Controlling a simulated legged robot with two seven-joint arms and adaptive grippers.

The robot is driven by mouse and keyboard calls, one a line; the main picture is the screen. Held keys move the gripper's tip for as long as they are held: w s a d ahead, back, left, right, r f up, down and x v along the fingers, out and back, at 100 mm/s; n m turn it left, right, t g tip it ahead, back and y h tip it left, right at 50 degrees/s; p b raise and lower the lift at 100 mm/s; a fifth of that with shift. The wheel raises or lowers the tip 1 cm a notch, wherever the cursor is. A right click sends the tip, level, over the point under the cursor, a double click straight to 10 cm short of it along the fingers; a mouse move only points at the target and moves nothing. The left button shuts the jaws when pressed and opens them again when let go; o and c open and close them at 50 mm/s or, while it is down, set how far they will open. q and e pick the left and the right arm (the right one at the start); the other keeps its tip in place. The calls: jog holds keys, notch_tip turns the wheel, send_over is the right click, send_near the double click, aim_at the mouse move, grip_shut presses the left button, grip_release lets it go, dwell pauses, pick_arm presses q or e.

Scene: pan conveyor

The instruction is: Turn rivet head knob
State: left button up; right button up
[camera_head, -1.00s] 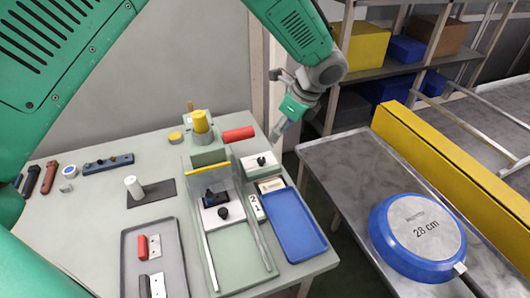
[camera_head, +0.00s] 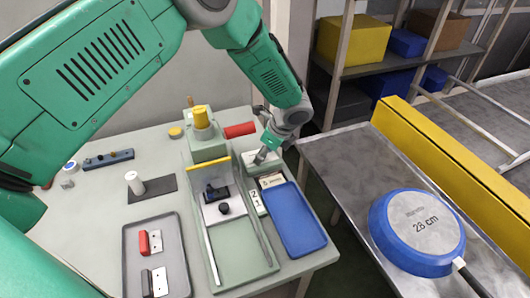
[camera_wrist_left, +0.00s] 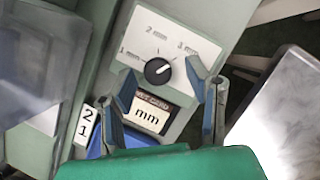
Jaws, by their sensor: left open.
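The black round knob (camera_wrist_left: 158,71) sits on a white dial plate (camera_wrist_left: 168,38) marked 1 mm, 2 mm and 3 mm. A light line on the knob points toward the 3 mm side. My left gripper (camera_wrist_left: 160,80) is open, with one finger on each side of the knob in the wrist view; contact is not visible. In the head view my left gripper (camera_head: 262,156) is over the dial plate at the table's right side and hides the knob. My right gripper is in neither view.
A blue tray (camera_head: 294,222) and a number display (camera_head: 256,198) lie in front. A metal side table (camera_head: 345,185) holds a blue pan (camera_head: 417,232).

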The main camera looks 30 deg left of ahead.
pick_arm(q)
jog(key=shift+a, duration=0.2)
grip_shut()
jog(key=shift+w+n+g, duration=0.1)
jog(key=shift+n+g, duration=0.4)
jog(key=shift+n, duration=0.6)
jog(key=n+g+b, duration=0.1)
jog(key=n, duration=0.2)
jog(key=shift+w+n+h+b, duration=0.1)
jog(key=shift+n+h+b, duration=0.2)
jog(key=n+g+b, duration=0.1)
jog(key=n, duration=0.2)
jog(key=n+g+h, duration=0.1)
jog(key=n, duration=0.1)
jog(key=shift+w+n+b, duration=0.1)
jog(key=shift+n+b, duration=0.25)
jog(key=shift+n, duration=0.05)
jog(key=shift+r, duration=0.1)
